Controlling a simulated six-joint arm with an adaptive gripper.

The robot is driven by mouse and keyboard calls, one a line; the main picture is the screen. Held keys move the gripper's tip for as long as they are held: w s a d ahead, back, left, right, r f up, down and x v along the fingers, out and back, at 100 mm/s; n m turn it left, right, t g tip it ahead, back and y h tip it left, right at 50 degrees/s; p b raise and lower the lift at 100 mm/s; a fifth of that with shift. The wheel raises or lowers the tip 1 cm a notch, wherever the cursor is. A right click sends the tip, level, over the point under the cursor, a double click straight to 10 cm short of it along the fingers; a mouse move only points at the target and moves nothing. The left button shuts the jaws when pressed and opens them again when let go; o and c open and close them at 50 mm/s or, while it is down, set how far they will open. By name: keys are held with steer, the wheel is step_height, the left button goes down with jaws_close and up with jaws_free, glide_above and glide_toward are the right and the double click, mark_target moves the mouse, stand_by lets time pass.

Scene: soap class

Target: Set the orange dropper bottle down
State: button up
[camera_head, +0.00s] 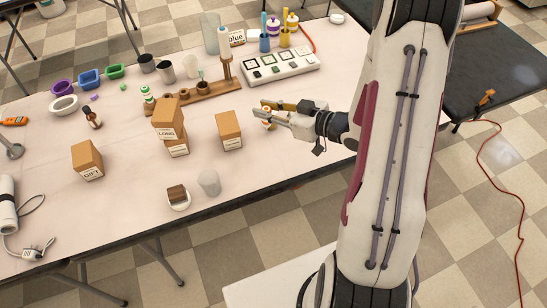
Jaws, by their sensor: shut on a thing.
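My gripper (266,110) is at the right part of the table, its fingers pointing left. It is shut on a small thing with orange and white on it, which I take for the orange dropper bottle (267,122). Most of the bottle is hidden by the fingers, and I cannot tell whether its base touches the table (300,130).
A cardboard box (229,131) stands just left of my gripper, with stacked boxes (168,120) beyond it. A white tray with squares (279,66) and a wooden rack (205,91) lie behind. A dark dropper bottle (92,119) stands far left. The table's front right is clear.

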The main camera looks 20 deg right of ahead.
steer(key=s, duration=0.1)
steer(key=s+r, duration=0.1)
steer(key=s, duration=0.3)
steer(key=shift+r, duration=0.3)
steer(key=shift+w+f, duration=0.1)
steer(key=shift+f, duration=0.05)
steer(key=shift+f, duration=2.75)
steer(key=shift+f, duration=0.15)
steer(key=shift+f, duration=1.95)
steer(key=shift+f, duration=0.15)
steer(key=o, duration=0.9)
